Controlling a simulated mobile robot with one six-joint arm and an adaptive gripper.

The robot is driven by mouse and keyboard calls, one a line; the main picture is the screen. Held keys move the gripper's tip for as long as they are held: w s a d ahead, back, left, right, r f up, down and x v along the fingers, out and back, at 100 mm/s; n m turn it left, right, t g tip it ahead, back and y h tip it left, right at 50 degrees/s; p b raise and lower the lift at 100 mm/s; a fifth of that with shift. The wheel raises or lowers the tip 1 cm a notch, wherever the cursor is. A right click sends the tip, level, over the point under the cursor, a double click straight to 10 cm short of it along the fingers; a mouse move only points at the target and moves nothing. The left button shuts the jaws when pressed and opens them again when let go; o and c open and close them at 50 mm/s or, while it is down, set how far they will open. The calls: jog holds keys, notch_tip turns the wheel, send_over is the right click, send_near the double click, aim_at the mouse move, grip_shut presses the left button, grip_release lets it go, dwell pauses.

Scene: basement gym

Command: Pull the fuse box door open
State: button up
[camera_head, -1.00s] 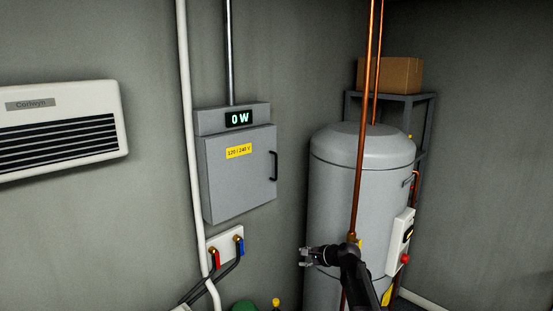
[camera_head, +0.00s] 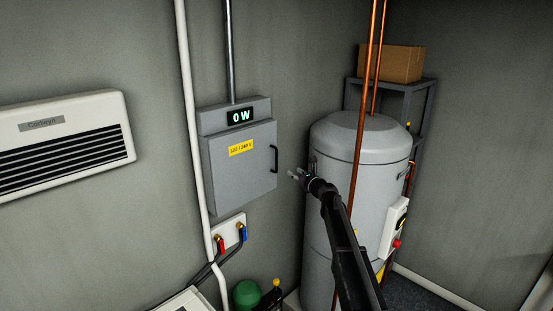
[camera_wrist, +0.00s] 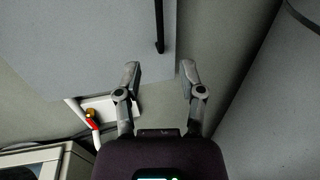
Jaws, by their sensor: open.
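The grey fuse box (camera_head: 207,117) hangs on the wall, with a lit "0 W" display on its top part. Its door (camera_head: 238,175) is shut and bears a yellow voltage label. A black bar handle (camera_head: 274,159) stands upright at the door's right edge. My gripper (camera_head: 295,174) is open and empty, a little to the right of the handle and slightly below its middle. In the wrist view the door (camera_wrist: 95,40) fills the upper left. The handle (camera_wrist: 159,25) comes down between and beyond the open fingers (camera_wrist: 160,78), apart from them.
A white pipe (camera_head: 190,120) runs left of the box. Red and blue valves (camera_head: 221,243) sit below it.

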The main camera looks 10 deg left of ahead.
jog(key=shift+w, duration=0.1)
jog(key=x, duration=1.3)
jog(key=shift+w+a, duration=0.25)
grip_shut()
